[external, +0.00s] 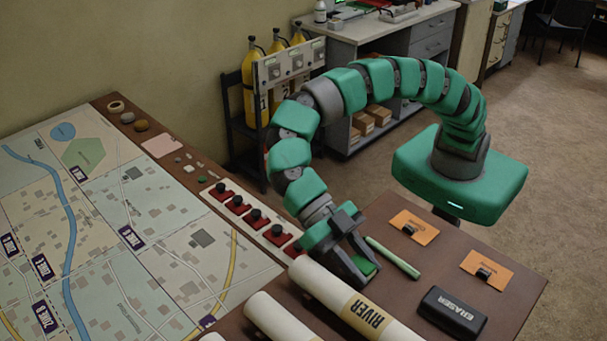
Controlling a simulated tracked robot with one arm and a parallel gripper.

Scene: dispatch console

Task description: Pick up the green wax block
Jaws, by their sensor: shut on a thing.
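The green wax block (363,264) is a small bright green piece, partly hidden between my gripper's dark fingers. My gripper (364,271) points down at the console and is shut on the block. I cannot tell whether the block touches the console top or is slightly above it. A pale green stick (394,258) lies just right of my gripper, apart from the block.
A rolled paper labelled RIVER (335,295) lies close in front of my gripper. A black eraser (452,312) and two orange cards with clips (414,227) (492,267) lie to the right. A strip of red-and-black switches (255,216) is at left, beside the map (105,215).

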